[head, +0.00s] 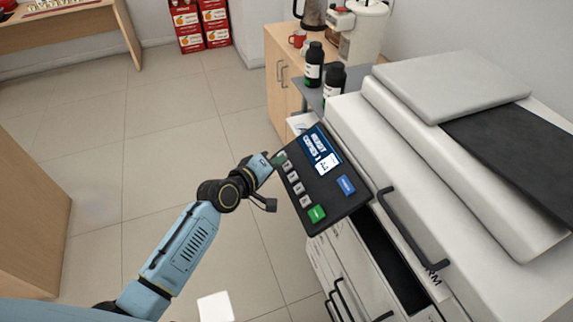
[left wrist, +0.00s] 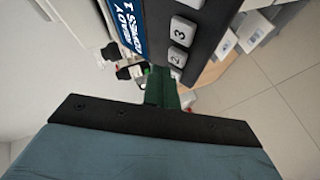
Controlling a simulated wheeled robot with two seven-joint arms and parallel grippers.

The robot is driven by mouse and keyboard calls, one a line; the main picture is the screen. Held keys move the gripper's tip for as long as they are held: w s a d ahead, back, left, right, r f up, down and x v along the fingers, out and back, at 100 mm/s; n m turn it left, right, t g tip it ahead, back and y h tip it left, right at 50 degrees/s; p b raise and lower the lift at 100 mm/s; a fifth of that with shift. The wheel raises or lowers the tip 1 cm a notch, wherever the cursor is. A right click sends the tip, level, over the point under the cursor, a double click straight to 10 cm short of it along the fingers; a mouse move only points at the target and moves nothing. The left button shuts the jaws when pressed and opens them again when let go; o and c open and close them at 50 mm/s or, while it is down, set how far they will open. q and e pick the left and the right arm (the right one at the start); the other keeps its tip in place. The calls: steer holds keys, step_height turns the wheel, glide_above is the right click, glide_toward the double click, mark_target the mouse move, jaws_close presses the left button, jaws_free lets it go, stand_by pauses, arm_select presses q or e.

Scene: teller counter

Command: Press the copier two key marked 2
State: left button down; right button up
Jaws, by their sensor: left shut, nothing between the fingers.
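The copier's dark control panel (head: 330,190) has a blue display (head: 318,146), a column of small grey keys, a green key (head: 317,213) and a blue key (head: 346,184). In the left wrist view, the key marked 2 (left wrist: 176,57) shows close beyond the fingers, beside the key marked 3 (left wrist: 180,32). My left gripper (head: 277,160) is shut and empty at the far-left end of the key column. Its green fingers (left wrist: 163,86) point toward the 2 key; I cannot tell whether they touch it. They may hide a key at that end. My right gripper is not in view.
Black bottles (head: 314,64) stand on a grey surface behind the panel, near a wooden cabinet (head: 283,75). Open tiled floor lies left of the panel.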

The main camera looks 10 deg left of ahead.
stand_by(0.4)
arm_select(q)
steer(key=shift+w+d+f, duration=0.15)
steer(key=shift+d+f, duration=0.05)
steer(key=shift+f, duration=0.15)
steer(key=shift+w+d+f+b, duration=0.15)
steer(key=shift+d+f+b, duration=0.05)
steer(key=shift+f+b, duration=0.3)
stand_by(0.6)
steer(key=shift+r, duration=0.15)
steer(key=shift+s+a+r+p, duration=0.3)
steer(key=shift+a+r+p, duration=0.1)
steer(key=shift+r+p, duration=0.35)
steer(key=r+p, duration=0.1)
steer(key=s+a+r+p, duration=0.1)
steer(key=p, duration=0.1)
steer(key=a+r+p, duration=0.1)
steer(key=r, duration=0.1)
steer(key=shift+s+a, duration=0.1)
steer(key=shift+s, duration=0.15)
stand_by(0.7)
